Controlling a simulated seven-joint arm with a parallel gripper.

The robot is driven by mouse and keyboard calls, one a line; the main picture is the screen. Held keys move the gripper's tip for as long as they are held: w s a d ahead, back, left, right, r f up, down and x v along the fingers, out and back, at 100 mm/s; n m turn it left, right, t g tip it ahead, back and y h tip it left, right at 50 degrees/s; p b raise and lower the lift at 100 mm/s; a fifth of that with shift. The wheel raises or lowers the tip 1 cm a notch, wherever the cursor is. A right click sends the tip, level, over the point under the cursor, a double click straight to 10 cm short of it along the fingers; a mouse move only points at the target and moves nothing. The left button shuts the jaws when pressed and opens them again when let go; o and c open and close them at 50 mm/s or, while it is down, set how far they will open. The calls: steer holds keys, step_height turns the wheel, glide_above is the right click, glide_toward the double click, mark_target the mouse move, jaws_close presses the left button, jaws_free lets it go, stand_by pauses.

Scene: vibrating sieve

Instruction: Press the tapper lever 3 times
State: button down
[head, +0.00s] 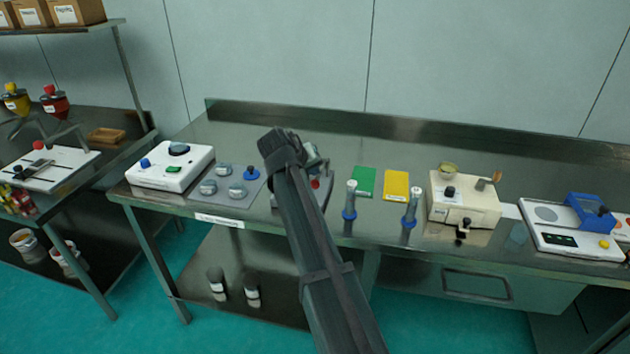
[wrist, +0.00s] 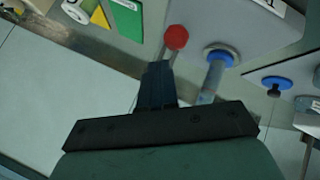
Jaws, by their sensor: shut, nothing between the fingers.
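A red round knob (wrist: 176,37) shows in the wrist view, close beyond my fingertips. It looks like the end of the tapper lever, but the lever arm is not clear. In the head view a small part of the red knob (head: 316,183) shows at the right edge of my arm, on a grey device (head: 328,188) that my arm mostly hides. My gripper (wrist: 158,68) is shut and empty, with its fingertips just short of the red knob in the wrist picture. Contact cannot be told. In the head view my arm hides the gripper.
A metal post with a blue collar (wrist: 220,55) stands right of the fingers in the wrist view. In the head view, green (head: 364,181) and yellow (head: 396,185) pads, two blue-based posts (head: 350,200) and a beige machine (head: 462,203) stand right of my arm. The bench back (head: 420,140) is clear.

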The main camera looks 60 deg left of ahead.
steer(key=shift+r, duration=0.15)
steer(key=shift+r, duration=2.35)
stand_by(0.8)
step_height(320, 180, up, 4)
steer(key=shift+f, duration=0.1)
stand_by(0.3)
steer(key=shift+f, duration=0.1)
steer(key=shift+f, duration=4.3)
steer(key=shift+f, duration=0.5)
